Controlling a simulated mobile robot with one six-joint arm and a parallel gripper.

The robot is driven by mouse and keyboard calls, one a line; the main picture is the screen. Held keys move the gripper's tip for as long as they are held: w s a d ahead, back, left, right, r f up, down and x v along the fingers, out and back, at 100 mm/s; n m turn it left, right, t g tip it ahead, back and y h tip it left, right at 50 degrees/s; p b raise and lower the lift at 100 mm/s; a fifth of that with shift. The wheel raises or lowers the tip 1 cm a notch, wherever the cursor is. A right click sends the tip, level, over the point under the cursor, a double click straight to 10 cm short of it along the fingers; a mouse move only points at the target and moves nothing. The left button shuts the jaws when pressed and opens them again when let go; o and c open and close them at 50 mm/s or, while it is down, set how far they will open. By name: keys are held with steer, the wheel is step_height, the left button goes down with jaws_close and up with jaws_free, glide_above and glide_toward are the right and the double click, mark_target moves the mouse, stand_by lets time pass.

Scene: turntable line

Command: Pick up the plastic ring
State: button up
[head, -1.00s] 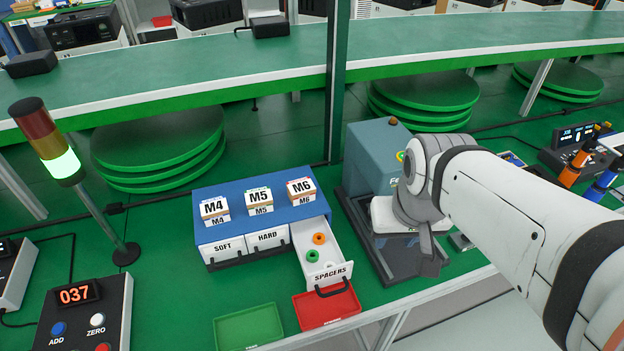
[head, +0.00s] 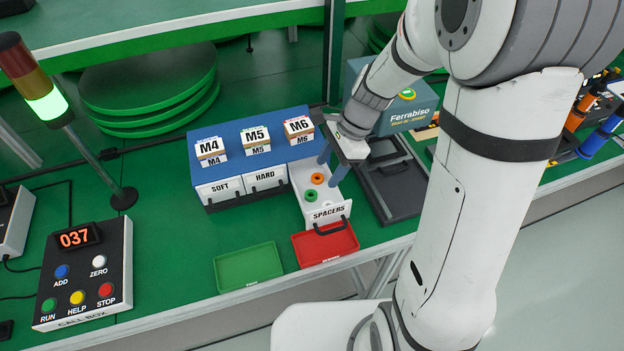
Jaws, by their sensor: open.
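The open SPACERS drawer (head: 342,209) juts out from the blue cabinet (head: 229,134) in the head view. Two small rings lie in it: an orange ring (head: 317,178) farther back and a green ring (head: 310,196) nearer the front. Which of them is plastic cannot be told by look alone. My gripper (head: 329,173) points down over the drawer with its blue-grey fingers apart, one on each side of the orange ring as seen here. It is empty. Its exact height above the ring cannot be told.
The SOFT and HARD drawers are shut. M4, M5 and M6 boxes (head: 255,139) stand on the cabinet. A green tray (head: 248,265) and a red tray (head: 326,245) lie in front. The Ferrabiso machine (head: 408,117) stands right, a call box (head: 84,272) left.

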mark_target(315, 193)
steer(key=shift+w+a+f, duration=0.1)
steer(key=shift+a+f, duration=0.1)
steer(key=shift+f, duration=0.3)
steer(key=x, duration=0.7)
steer(key=shift+a, duration=0.2)
steer(key=c, duration=1)
